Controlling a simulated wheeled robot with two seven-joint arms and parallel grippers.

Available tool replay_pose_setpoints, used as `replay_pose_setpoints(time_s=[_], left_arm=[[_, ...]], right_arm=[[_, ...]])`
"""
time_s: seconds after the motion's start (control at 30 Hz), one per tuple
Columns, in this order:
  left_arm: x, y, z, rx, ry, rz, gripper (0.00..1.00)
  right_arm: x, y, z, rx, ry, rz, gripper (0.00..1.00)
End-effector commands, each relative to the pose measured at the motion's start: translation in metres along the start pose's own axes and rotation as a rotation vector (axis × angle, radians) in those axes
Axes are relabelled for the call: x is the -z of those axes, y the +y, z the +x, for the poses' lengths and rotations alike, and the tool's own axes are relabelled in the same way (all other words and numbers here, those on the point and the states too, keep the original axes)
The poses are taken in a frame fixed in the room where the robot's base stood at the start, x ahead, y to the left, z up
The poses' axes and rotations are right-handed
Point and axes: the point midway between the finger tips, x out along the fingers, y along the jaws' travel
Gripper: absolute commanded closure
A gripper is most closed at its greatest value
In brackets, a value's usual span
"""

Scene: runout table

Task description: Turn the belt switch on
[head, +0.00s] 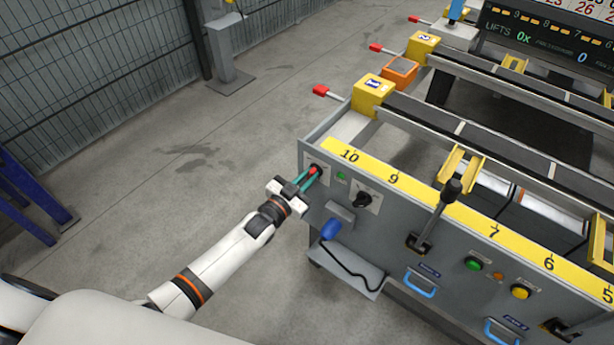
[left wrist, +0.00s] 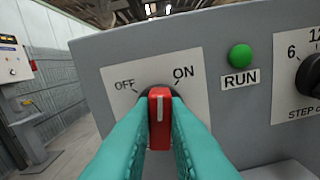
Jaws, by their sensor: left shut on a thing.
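The belt switch (left wrist: 159,118) is a red knob with a white mark, on a white plate lettered OFF at left and ON at right. In the left wrist view the mark stands about upright, between the two words. My left gripper (head: 309,176) has teal fingers, which also show in the left wrist view (left wrist: 160,140); they are shut on the knob, one on each side. In the head view the switch is at the left end of the grey panel, partly hidden by the fingers. My right gripper is not in view.
A green RUN lamp (left wrist: 240,55) and a black step dial (head: 362,200) are right of the switch. A blue-ended handle (head: 331,229) and a black-knobbed lever (head: 436,215) stick out from the panel. Open floor lies left of the table.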

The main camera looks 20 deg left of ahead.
Motion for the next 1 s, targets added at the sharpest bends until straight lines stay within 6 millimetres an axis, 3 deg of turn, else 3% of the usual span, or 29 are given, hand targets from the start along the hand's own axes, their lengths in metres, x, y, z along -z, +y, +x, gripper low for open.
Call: replay_pose_setpoints(time_s=[0.53,1.0], left_arm=[[0.0014,-0.0021,-0.0004,0.000,0.001,0.453,1.00],[0.0012,-0.0026,-0.0003,0.000,0.000,0.596,1.00]], right_arm=[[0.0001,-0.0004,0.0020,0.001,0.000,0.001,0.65],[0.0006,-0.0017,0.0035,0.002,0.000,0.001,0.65]])
